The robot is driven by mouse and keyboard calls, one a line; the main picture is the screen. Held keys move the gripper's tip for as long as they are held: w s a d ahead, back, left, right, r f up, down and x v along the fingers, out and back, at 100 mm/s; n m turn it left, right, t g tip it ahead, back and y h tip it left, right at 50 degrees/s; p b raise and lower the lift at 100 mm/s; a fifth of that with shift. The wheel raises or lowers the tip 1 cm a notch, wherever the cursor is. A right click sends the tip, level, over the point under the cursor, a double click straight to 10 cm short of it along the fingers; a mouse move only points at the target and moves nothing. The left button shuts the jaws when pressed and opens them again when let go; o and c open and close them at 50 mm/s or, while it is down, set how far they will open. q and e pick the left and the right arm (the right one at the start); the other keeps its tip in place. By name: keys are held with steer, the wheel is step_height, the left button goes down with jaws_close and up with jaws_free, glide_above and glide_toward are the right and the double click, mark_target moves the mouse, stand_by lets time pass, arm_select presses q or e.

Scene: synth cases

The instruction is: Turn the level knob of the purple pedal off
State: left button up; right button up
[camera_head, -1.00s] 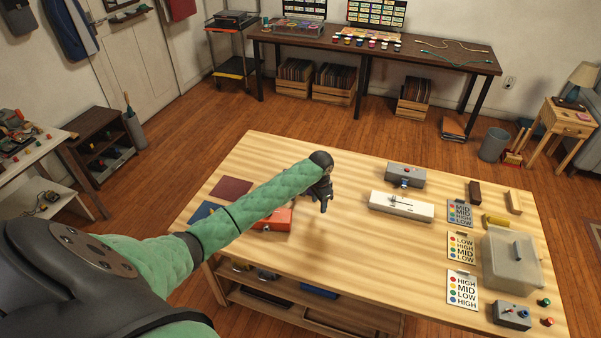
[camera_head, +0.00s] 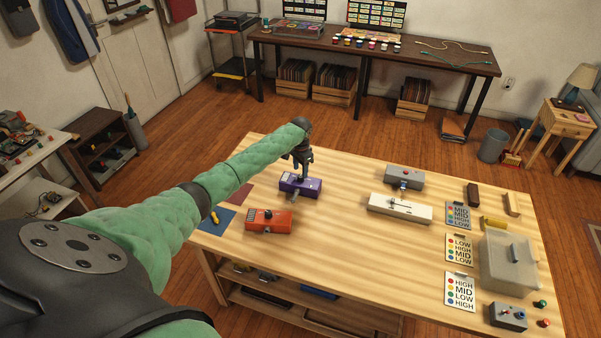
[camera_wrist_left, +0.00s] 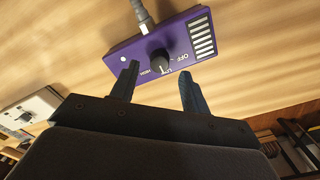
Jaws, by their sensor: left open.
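The purple pedal (camera_head: 314,190) lies at the back left part of the wooden table, under my left gripper (camera_head: 301,177). In the left wrist view the purple pedal (camera_wrist_left: 125,52) shows a round dark level knob (camera_wrist_left: 158,62) with a pale pointer mark, an OFF label, a row of white bars and a cable plug. The knob's exact setting is hard to read. My left gripper (camera_wrist_left: 158,72) is open and empty there, with its two fingers on either side of the knob in the picture. I cannot tell whether they touch it. My right gripper is out of view.
An orange pedal (camera_head: 270,222) sits just in front of the purple one. A white pedal (camera_head: 400,208) and a grey pedal (camera_head: 404,176) stand to the right. Level cards (camera_head: 459,249) and a clear bin (camera_head: 508,262) are farther right. The front middle of the table is clear.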

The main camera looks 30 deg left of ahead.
mark_target(300, 176)
arm_select(q)
steer(key=shift+f+p, duration=0.35)
steer(key=shift+f, duration=1.4)
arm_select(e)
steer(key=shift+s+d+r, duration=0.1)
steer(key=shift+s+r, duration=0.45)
arm_select(q)
steer(key=shift+c, duration=0.5)
steer(key=c, duration=0.9)
